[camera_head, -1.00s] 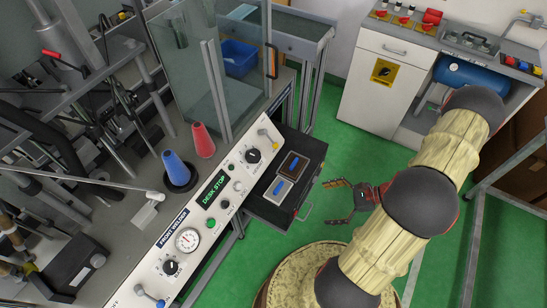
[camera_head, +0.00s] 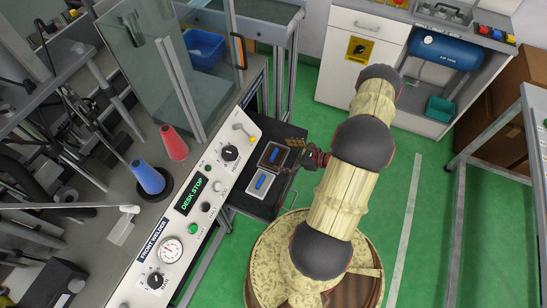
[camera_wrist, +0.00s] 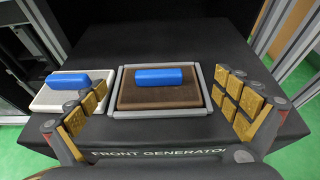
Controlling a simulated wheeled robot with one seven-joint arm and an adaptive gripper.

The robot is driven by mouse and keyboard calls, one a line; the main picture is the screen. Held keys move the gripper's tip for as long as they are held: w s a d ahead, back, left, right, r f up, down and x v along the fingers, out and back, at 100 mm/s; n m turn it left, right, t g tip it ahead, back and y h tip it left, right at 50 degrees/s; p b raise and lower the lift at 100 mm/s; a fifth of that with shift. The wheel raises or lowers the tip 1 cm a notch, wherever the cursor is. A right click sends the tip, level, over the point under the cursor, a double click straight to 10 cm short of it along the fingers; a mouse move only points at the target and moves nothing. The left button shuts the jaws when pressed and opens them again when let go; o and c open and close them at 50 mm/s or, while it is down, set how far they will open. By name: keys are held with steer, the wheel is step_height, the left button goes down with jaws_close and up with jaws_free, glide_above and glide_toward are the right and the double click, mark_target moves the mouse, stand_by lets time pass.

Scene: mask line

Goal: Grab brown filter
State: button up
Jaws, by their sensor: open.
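The brown filter (camera_wrist: 160,97) is a flat brown block with a blue handle (camera_wrist: 160,77) on top. It lies in a grey frame on a black drawer, and it also shows in the head view (camera_head: 267,158). A white filter (camera_wrist: 62,97) with a blue handle lies just left of it in the wrist view, and nearer in the head view (camera_head: 255,190). My gripper (camera_wrist: 165,110) is open and empty. Its gold-padded fingers stand either side of the brown filter, nearer the camera, with the left finger overlapping the white filter's edge. My gripper (camera_head: 300,150) is at the drawer's right edge in the head view.
The black drawer (camera_wrist: 160,45) extends from the grey machine with its control panel (camera_head: 186,215). Red (camera_head: 173,143) and blue (camera_head: 148,177) cones stand on the machine top. Green floor lies open to the right, before a white cabinet (camera_head: 362,55).

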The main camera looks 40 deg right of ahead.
mark_target(275, 154)
steer(key=b+x, duration=0.1)
steer(key=x, duration=0.3)
steer(key=shift+a, duration=0.1)
steer(key=shift+c, duration=0.8)
steer(key=c, duration=0.7)
